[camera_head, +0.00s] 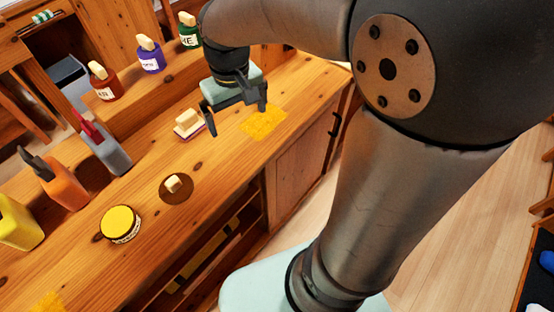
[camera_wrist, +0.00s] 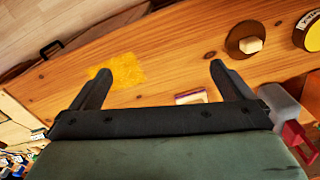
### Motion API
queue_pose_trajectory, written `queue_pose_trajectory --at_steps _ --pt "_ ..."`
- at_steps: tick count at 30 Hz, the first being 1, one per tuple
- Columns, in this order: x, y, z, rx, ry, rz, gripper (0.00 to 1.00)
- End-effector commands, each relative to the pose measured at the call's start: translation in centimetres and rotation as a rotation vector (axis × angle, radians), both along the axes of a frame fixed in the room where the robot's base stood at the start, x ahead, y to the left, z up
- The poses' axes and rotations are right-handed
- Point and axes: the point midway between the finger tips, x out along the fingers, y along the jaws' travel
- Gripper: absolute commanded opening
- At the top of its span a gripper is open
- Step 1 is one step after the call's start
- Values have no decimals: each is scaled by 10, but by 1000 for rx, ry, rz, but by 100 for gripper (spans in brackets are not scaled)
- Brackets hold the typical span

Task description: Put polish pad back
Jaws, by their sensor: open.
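Two small cream-handled pieces lie on the wooden bench (camera_head: 229,165); I cannot tell for sure which is the polish pad. The other is a cream block (camera_head: 173,183) on a round brown disc (camera_head: 176,195), also in the wrist view (camera_wrist: 236,37). My gripper (camera_head: 237,119) is open and empty above the bench, between the rectangular piece and a yellow patch (camera_head: 263,122). The patch also shows in the wrist view (camera_wrist: 124,72).
A round yellow-topped tin (camera_head: 121,223), a grey bottle with a red top (camera_head: 108,152), an orange bottle (camera_head: 64,188) and a yellow container (camera_head: 18,224) stand along the bench. Labelled jars, including a purple one (camera_head: 151,58), stand on a raised shelf behind.

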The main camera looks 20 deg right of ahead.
Motion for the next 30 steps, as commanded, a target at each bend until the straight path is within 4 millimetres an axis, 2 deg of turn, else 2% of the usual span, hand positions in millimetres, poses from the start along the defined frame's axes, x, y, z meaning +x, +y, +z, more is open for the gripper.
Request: queue_pose_trajectory --at_steps 1,3,6,9,13,30 --pt "-32 -13 -2 3 -5 -42 100" --pt "-69 -25 -9 7 -9 -91 100" --pt "-107 -35 -20 10 -9 -143 100" --pt "-128 -39 -28 13 -11 -172 100" --pt "-136 -41 -32 13 -10 -183 100" --pt "-136 -41 -32 13 -9 -181 100"
